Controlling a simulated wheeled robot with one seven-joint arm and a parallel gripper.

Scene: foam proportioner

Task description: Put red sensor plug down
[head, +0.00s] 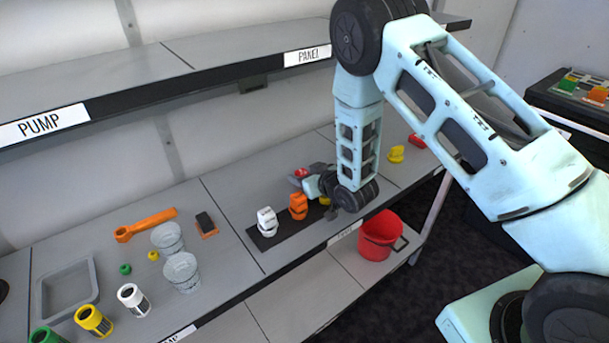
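The red sensor plug (301,173) shows as a small red piece between the grey fingers of my gripper (300,177). My gripper is low over the back of the dark mat (264,240), pointing left, and appears shut on the plug. Whether the plug touches the surface below is too small to tell. A white plug (267,221) and an orange plug (298,206) stand on the mat in front of my gripper. A yellow piece (325,200) is partly hidden by my wrist.
A yellow piece (396,154) and another red piece (417,141) lie on the shelf to the right. A red bucket (380,236) stands below. Clear cups (181,271), an orange wrench (146,225) and a grey tray (68,290) are left. The upper shelf (190,65) overhangs.

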